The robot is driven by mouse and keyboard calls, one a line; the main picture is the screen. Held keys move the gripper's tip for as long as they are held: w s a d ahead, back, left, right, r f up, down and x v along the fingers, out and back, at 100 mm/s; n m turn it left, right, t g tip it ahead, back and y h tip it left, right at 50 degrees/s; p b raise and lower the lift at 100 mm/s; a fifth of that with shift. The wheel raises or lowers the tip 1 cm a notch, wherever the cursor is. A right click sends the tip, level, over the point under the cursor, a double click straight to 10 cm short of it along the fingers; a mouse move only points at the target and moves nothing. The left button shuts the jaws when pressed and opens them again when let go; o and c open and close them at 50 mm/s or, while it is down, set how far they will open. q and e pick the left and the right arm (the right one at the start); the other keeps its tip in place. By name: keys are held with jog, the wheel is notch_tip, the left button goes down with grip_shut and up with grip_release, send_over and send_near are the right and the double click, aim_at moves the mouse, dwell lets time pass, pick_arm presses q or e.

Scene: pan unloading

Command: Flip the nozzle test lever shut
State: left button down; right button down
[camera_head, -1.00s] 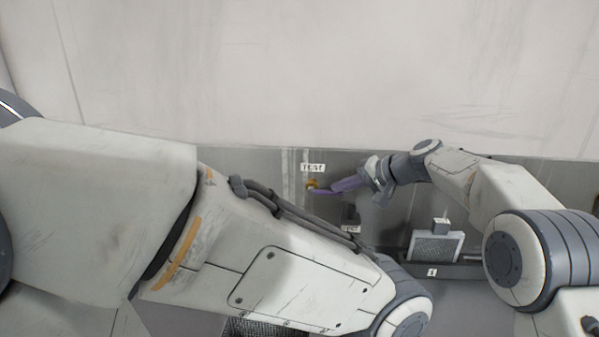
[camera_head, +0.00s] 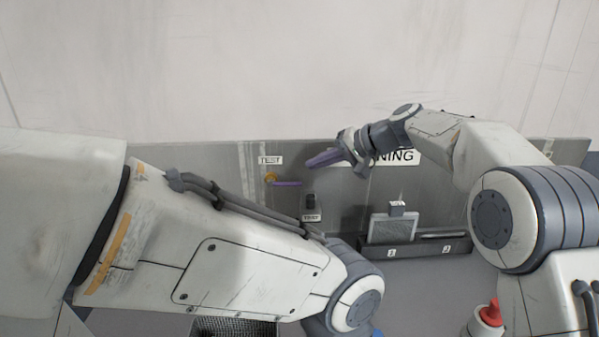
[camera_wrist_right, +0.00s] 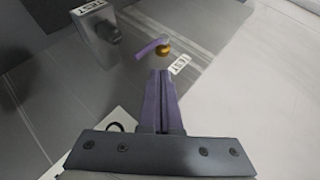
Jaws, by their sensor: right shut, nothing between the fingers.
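The test lever has a brass pivot (camera_head: 270,178) on the grey back panel, just below a white TEST label (camera_head: 270,160). Its thin purple handle (camera_head: 288,184) points right and lies about level in the head view. The handle also shows in the right wrist view (camera_wrist_right: 149,48), beside its brass pivot (camera_wrist_right: 164,48). My right gripper (camera_head: 308,164) has purple fingers, shut and empty. Its tips are above and to the right of the handle, apart from it. In the right wrist view the fingertips (camera_wrist_right: 160,73) point toward the lever. My left gripper is out of view.
A small dark block (camera_head: 309,203) with a TEST label is mounted below and right of the lever. A numbered grey rack (camera_head: 430,249) holds a mesh panel (camera_head: 392,229). A red knob (camera_head: 491,312) stands at lower right. My left arm crosses the foreground.

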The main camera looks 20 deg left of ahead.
jog(key=shift+d+f+b+v, duration=0.15)
jog(key=shift+b+v, duration=0.1)
jog(key=shift+v, duration=1.1)
jog(key=shift+d+f+b+v, duration=0.1)
jog(key=shift+f+b+v, duration=0.1)
jog(key=shift+v, duration=1.1)
